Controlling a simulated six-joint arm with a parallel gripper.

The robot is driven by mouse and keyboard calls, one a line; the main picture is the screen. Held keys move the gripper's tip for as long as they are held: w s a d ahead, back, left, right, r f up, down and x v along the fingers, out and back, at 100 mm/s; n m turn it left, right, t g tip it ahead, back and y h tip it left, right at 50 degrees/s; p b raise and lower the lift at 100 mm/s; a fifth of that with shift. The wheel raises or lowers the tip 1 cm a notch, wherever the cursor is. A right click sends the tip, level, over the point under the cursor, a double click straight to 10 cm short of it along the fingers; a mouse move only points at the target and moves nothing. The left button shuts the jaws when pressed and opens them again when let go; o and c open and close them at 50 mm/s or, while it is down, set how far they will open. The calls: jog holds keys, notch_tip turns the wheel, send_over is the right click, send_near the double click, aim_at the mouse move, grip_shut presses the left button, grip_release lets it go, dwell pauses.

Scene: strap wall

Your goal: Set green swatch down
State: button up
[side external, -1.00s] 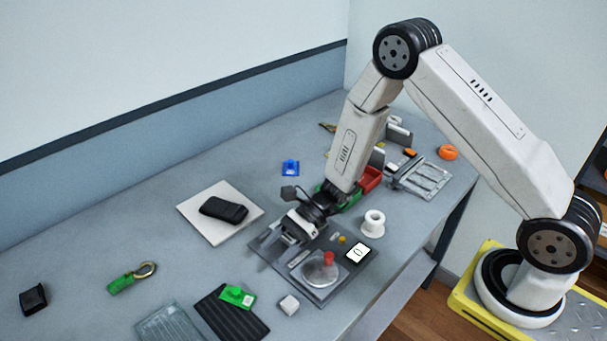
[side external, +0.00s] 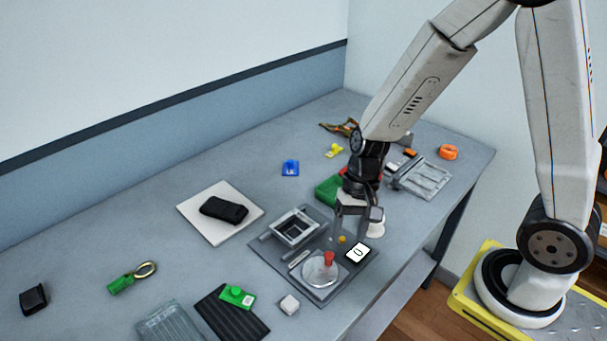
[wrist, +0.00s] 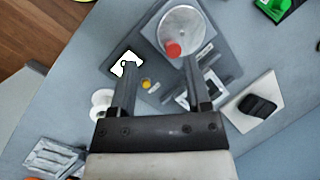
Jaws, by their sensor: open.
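A green swatch (side external: 237,295) with a small raised knob and a white label lies on a black ribbed mat (side external: 222,322) at the front. It shows in part at the top right of the wrist view (wrist: 272,9). My gripper (side external: 357,238) is open over the right part of a dark grey station plate (side external: 268,257), well apart from the swatch.
The plate carries a square frame (side external: 283,238), a round dish (side external: 315,272) with a red knob (side external: 328,258), and a small display (side external: 358,252). A white spool (side external: 376,229) is partly hidden behind my gripper. A white board (side external: 196,226) holds a black block (side external: 223,209).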

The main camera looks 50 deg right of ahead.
jog(key=d+r+n+t+h, duration=0.4)
jog(key=d+n, duration=0.1)
jog(key=n, duration=0.1)
jog(key=shift+s+d+r+n, duration=0.35)
jog(key=shift+s+r+n, duration=0.05)
